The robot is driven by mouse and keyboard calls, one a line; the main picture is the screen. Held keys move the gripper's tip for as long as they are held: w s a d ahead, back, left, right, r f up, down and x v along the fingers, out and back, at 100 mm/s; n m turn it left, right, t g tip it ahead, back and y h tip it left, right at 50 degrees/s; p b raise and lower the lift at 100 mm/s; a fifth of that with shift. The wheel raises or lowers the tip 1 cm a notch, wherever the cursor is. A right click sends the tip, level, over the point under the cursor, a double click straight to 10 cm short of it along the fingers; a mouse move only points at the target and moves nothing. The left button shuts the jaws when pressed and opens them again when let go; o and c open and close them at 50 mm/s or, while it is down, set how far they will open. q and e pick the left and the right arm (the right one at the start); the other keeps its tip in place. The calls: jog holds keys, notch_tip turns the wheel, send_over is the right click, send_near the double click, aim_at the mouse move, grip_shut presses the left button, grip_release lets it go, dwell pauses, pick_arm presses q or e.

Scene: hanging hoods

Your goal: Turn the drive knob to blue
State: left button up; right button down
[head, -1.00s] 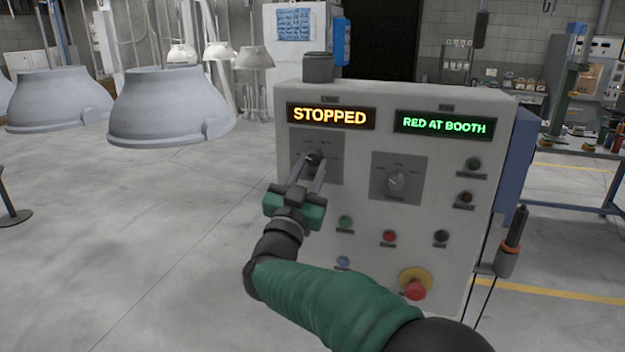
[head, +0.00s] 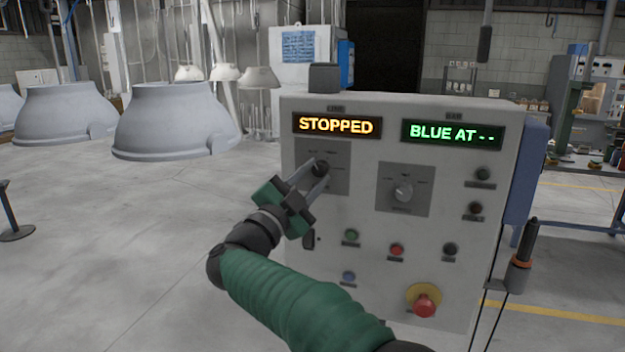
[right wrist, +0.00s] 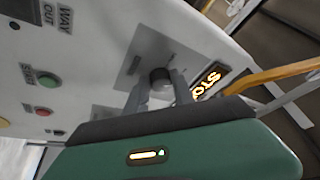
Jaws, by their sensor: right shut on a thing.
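The grey control panel (head: 365,225) carries two selector knobs. The left one, a dark knob (head: 320,168) on a grey square plate, is between the fingertips of my right gripper (head: 316,173), which is shut on it; I take it as the drive knob, though its labels are too small to read. The knob (right wrist: 160,79) also shows in the right wrist view, with a finger on each side. The right-hand display (head: 452,133) reads "BLUE AT --" in green. The left display (head: 337,125) reads "STOPPED" in orange. My left gripper is not in view.
A second, pale knob (head: 403,192) sits to the right on its own plate. Several push buttons and a red emergency stop (head: 424,304) are below. An orange-and-black pendant (head: 523,255) hangs at the panel's right. Grey hoods (head: 175,122) hang at left.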

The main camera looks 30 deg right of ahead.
jog(key=shift+f, duration=0.2)
jog(key=c, duration=1.4)
grip_release()
jog(key=o, duration=0.3)
jog(key=shift+s+a+r, duration=0.15)
jog(key=shift+s+r, duration=0.05)
jog(key=shift+w, duration=0.1)
jog(key=shift+a+f, duration=0.15)
jog(key=shift+a, duration=0.1)
jog(key=v, duration=1.6)
jog(key=shift+a+b, duration=0.2)
jog(key=shift+b, duration=0.2)
